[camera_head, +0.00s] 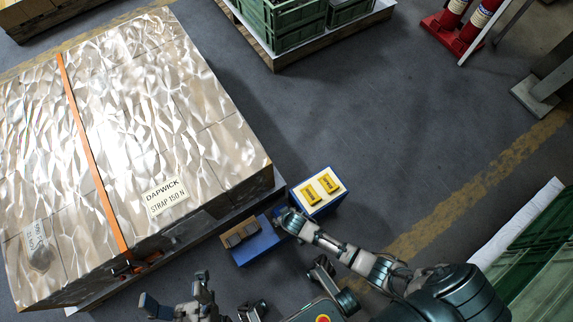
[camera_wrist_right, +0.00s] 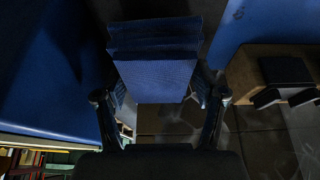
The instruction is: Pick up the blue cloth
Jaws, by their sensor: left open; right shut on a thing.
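The blue cloth (camera_wrist_right: 155,75) shows in the right wrist view as a folded, layered blue piece between the two fingers of my right gripper (camera_wrist_right: 158,98). The right gripper is shut on it. In the head view this gripper (camera_head: 283,217) is between two blue stands, and I cannot clearly make out the cloth there. My left gripper (camera_head: 175,291) is at the bottom left of the head view, open and empty, with its fingers wide apart.
One blue stand (camera_head: 329,203) carries yellow pieces (camera_head: 321,189) on a pale top. A large wrapped, strapped load (camera_head: 110,130) fills the left. Grey floor (camera_head: 400,120) is clear beyond the stands.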

